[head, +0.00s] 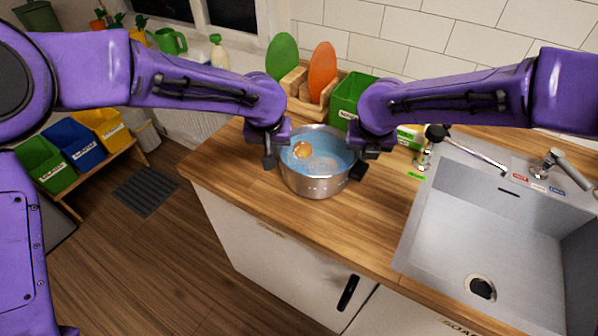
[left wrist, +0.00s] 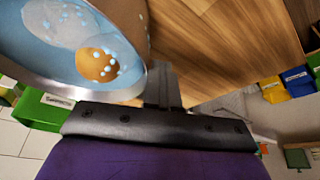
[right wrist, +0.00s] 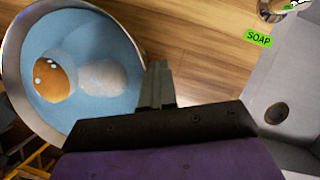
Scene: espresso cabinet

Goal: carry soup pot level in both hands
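The soup pot (head: 318,186) is a round silver pot with light blue liquid, white bubbles and an orange-brown round piece inside. It stands upright at the counter's left part, its rim looking about level. I cannot tell whether its base touches the wood. My left gripper (head: 268,158) is at the pot's left side, and my right gripper (head: 358,171) is at its right side. In the left wrist view (left wrist: 162,86) and the right wrist view (right wrist: 158,86) the fingers are close together against the pot's edge. The handles are hidden behind the fingers.
The wooden counter (head: 240,190) is clear in front of the pot. A sink (head: 490,225) with a tap lies to the right. A green box (head: 352,97) and a rack with green and orange boards (head: 322,70) stand behind. Coloured bins (head: 72,143) are at far left.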

